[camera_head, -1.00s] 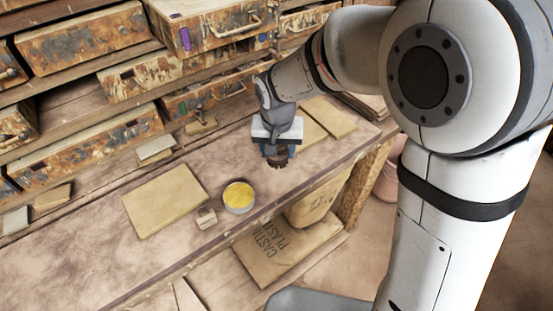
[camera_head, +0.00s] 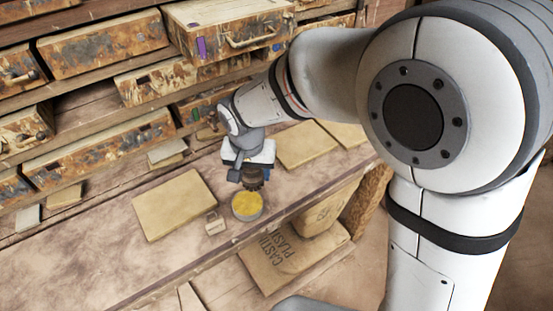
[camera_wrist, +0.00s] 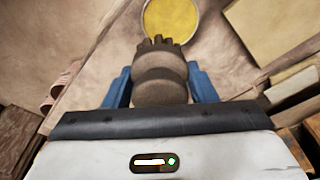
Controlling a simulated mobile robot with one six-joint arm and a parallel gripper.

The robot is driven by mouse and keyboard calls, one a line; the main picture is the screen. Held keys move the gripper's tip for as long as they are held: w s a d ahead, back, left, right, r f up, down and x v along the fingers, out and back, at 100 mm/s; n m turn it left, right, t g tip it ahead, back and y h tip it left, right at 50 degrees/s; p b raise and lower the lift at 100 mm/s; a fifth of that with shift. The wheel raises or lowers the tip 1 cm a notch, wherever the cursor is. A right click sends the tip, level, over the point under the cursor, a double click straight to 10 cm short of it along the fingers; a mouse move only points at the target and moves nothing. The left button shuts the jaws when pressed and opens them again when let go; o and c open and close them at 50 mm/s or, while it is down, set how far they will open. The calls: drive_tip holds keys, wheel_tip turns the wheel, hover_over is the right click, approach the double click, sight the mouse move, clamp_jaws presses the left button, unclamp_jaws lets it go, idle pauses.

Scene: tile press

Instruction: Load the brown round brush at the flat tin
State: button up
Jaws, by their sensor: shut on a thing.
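The flat tin (camera_head: 247,207) is a low round tin with yellow contents on the bench. It also shows at the top of the wrist view (camera_wrist: 172,20). My gripper (camera_head: 252,172) is shut on the brown round brush (camera_head: 253,181). In the wrist view the blue fingers of my gripper (camera_wrist: 160,88) grip the brush (camera_wrist: 160,75) from both sides, and its dark bristles point toward the tin. In the head view the brush is just behind the tin's far rim and seems above the bench. I cannot tell whether the bristles touch the tin.
A tan board (camera_head: 175,205) and a small pale block (camera_head: 215,224) lie left of the tin. More boards (camera_head: 305,146) lie to the right. Worn drawers (camera_head: 105,150) line the back. The bench's front edge is close in front of the tin.

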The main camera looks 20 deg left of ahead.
sight(245, 187)
drive_tip(key=shift+s+a, duration=0.75)
drive_tip(key=shift+s, duration=0.15)
drive_tip(key=shift+f, duration=0.2)
drive_tip(key=shift+f+b, duration=1.9)
drive_tip(key=shift+f, duration=0.9)
drive_tip(key=shift+f+b, duration=0.6)
drive_tip(key=shift+r+p, duration=2.2)
drive_tip(key=shift+r, duration=1.4)
